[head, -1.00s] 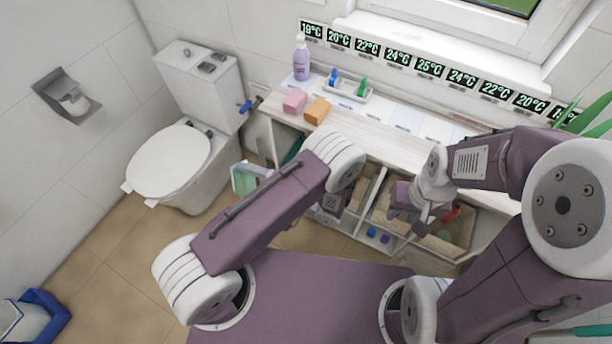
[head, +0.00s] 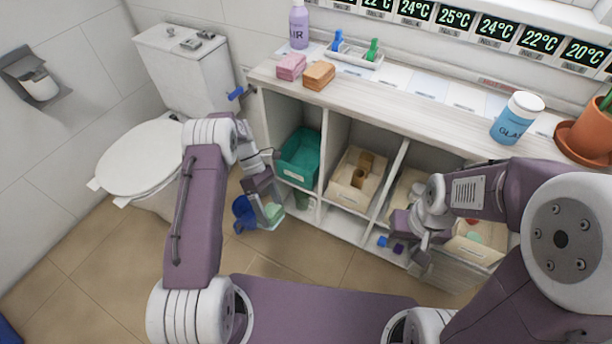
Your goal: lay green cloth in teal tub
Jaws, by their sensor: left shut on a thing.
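The teal tub (head: 290,172) sits in the left upper compartment of the cart, and its inside looks empty from here. My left gripper (head: 268,213) hangs to the left of the tub and lower than it, in front of the cart. It is shut on a pale green thing, which looks like the green cloth (head: 274,211); the gripper partly hides it. My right gripper (head: 418,262) is in front of the right part of the cart, pointing down. Its fingertips are too small to tell whether they are open.
A blue bucket (head: 241,212) stands on the floor behind my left gripper. A wooden box (head: 345,192) fills the compartment right of the tub. The cart top (head: 415,120) holds a pink block (head: 290,66), an orange block (head: 318,75) and a blue-labelled jar (head: 517,117). A toilet stands left.

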